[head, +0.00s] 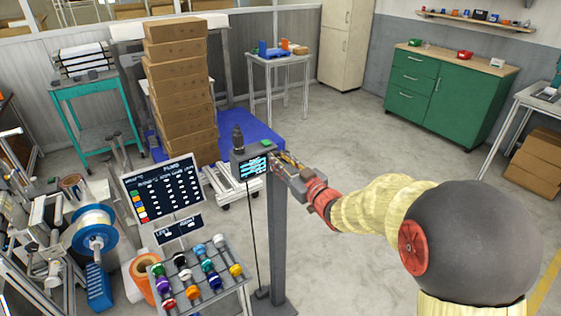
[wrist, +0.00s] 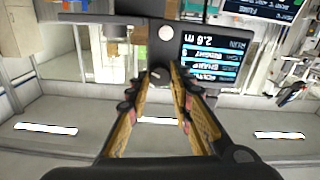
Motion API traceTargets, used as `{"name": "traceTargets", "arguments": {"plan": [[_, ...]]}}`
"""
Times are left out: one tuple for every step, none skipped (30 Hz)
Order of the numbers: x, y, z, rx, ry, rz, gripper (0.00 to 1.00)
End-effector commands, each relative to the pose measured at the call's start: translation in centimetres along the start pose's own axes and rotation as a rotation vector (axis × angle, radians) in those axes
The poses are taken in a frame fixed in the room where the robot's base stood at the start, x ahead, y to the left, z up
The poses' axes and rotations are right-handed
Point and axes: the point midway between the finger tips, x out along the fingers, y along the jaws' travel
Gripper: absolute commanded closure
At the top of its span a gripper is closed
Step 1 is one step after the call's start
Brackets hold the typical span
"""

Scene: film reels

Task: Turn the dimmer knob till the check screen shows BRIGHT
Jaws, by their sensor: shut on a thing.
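The check screen (head: 252,167) sits on top of a grey post. In the wrist view the screen (wrist: 210,57) is upside down, with cyan rows; one row seems to read BRIGHT, but the small text is hard to read. My gripper (head: 281,167) is at the right side of the screen. In the wrist view its fingertips (wrist: 160,76) close together on the dimmer knob (wrist: 157,73), which is mostly hidden between them. The knob's turn angle cannot be told.
The grey post (head: 278,240) stands on the floor below my gripper. A rack of colored reels (head: 200,268) and a dark board (head: 163,190) stand to the left. Stacked boxes (head: 178,85) are behind. The floor (head: 350,130) to the right is open.

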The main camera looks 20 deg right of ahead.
Motion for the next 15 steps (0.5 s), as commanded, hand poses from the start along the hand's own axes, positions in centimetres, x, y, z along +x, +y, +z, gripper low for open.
{"name": "traceTargets", "arguments": {"plan": [[0.01, 0.0, 0.0, 0.0, -0.001, 0.0, 1.0], [0.01, 0.0, 0.0, 0.0, -0.001, 0.0, 1.0], [0.01, 0.0, 0.0, 0.001, -0.001, 0.0, 1.0], [0.01, 0.0, 0.0, 0.001, 0.0, 0.0, 1.0], [0.01, 0.0, 0.0, 0.001, 0.0, 0.0, 1.0], [0.01, 0.0, 0.0, 0.001, 0.0, 0.0, 0.77], [0.01, 0.0, 0.0, 0.001, 0.0, 0.0, 0.75], [0.01, 0.0, 0.0, 0.001, 0.0, 0.0, 0.73], [0.01, 0.0, 0.0, 0.001, 0.0, 0.0, 0.71], [0.01, 0.0, 0.0, 0.001, 0.0, 0.0, 0.7], [0.01, 0.0, 0.0, 0.001, 0.0, 0.0, 0.68], [0.01, 0.0, 0.0, 0.001, 0.0, 0.0, 0.66], [0.01, 0.0, 0.0, 0.001, 0.0, 0.0, 0.64], [0.01, 0.0, 0.0, 0.001, 0.0, 0.0, 0.62], [0.01, 0.0, 0.0, 0.001, 0.0, 0.0, 0.6]]}}
